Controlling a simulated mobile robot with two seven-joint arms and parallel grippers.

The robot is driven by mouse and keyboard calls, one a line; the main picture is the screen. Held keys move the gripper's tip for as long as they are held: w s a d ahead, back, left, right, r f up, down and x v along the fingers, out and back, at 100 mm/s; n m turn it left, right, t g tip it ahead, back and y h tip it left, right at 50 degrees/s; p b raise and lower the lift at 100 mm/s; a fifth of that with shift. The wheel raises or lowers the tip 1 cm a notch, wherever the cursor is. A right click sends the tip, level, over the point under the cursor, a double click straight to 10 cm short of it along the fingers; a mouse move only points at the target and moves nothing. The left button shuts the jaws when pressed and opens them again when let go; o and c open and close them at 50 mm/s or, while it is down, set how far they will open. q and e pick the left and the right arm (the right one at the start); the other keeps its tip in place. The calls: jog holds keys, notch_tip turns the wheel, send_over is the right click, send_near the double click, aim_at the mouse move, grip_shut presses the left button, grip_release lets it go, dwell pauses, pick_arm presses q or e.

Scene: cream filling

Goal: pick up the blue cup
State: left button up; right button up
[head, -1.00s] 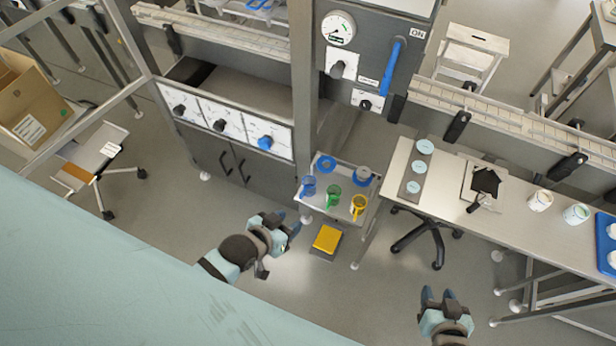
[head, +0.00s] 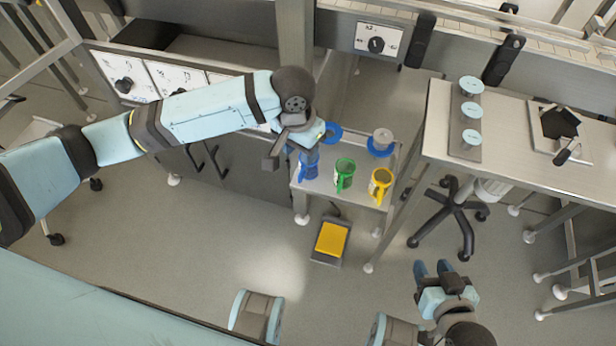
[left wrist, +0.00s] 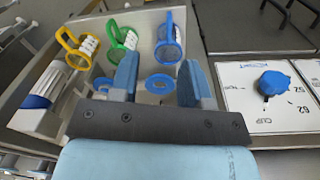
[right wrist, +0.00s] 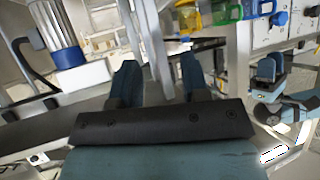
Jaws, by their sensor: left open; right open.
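The blue cup (head: 308,165) stands on the small metal cart (head: 347,189), at its left end, with a green cup (head: 344,174) and a yellow cup (head: 380,185) to its right. My left gripper (head: 296,150) is just above and behind the blue cup in the head view, partly covering its top. In the left wrist view the blue cup (left wrist: 168,48) is ahead of the open, empty fingers (left wrist: 160,82), apart from them. My right gripper (head: 434,268) is open and empty, low in front of the desk; its fingers also show in the right wrist view (right wrist: 158,82).
A yellow pedal (head: 331,239) is on the floor in front. The desk (head: 500,139) stands right of the cart, with an office chair (head: 455,212) beneath.

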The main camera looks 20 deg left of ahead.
pick_arm(q)
jog(key=b, duration=0.2)
send_over(299, 180)
notch_tip(299, 180, down, 7)
jog(key=shift+w+a+f+y+b, duration=0.1)
jog(key=shift+f+y+b, duration=0.1)
jog(key=shift+f, duration=0.25)
jog(key=shift+a+f+y+b, duration=0.1)
jog(key=shift+f+b, duration=0.05)
jog(key=shift+f, duration=0.55)
jog(key=f+b, duration=0.2)
jog(key=shift+w+f, duration=0.2)
jog(key=shift+f, duration=0.95)
pick_arm(e)
jog(key=shift+w+a+r+t+y, duration=0.7)
jog(key=shift+a+r+t, duration=0.1)
jog(key=shift+a+t, duration=0.1)
pick_arm(q)
grip_shut()
